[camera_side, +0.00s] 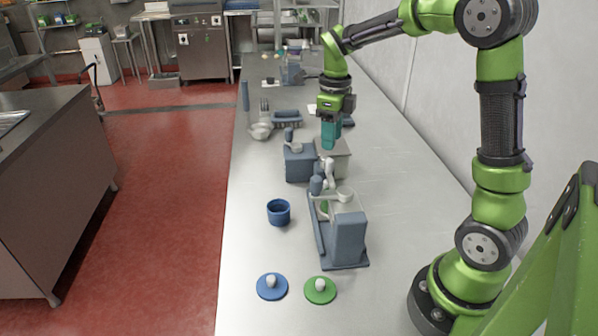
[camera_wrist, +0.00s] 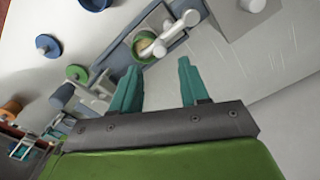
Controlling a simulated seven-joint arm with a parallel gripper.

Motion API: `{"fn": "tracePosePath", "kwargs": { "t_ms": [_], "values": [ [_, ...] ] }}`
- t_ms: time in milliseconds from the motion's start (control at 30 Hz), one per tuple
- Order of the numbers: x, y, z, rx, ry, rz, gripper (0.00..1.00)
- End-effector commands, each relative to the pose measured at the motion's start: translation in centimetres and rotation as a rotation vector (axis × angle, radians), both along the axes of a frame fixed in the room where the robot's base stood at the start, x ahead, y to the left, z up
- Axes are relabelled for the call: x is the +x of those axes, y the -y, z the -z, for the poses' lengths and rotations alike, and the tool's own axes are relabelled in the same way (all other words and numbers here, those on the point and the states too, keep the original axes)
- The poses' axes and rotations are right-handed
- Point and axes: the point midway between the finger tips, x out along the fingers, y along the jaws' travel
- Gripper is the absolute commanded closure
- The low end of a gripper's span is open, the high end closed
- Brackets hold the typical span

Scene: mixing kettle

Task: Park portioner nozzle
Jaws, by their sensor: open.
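My gripper (camera_side: 330,146) is open and empty, pointing down above the bench, over a pale grey box (camera_side: 334,160). In the wrist view its two teal fingers (camera_wrist: 158,72) stand apart with nothing between them. A blue-grey machine (camera_side: 348,240) stands in front of the gripper in the side view. A white jointed part, which looks like the portioner nozzle (camera_side: 327,170), stands at its back end. The same white part (camera_wrist: 177,33) shows just beyond the fingers in the wrist view, beside a round opening with green in it. I cannot tell exactly how the nozzle is seated.
A second blue-grey unit (camera_side: 299,165) stands left of the pale box. A blue pot (camera_side: 279,212) stands left of the machine. A blue lid (camera_side: 272,287) and a green lid (camera_side: 320,290) lie at the front. A wall runs along the right.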

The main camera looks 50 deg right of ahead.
Motion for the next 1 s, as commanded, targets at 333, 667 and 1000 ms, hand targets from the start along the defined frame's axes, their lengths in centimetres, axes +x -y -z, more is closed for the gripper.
{"fn": "tracePosePath", "kwargs": {
  "t_ms": [333,667,1000],
  "values": [
    [-0.1,0.0,4.0,0.003,-0.004,0.001,0.55],
    [0.0,0.0,7.7,0.002,-0.003,0.001,0.55],
    [0.0,0.0,7.8,0.002,-0.001,-0.001,0.55]
  ]
}}
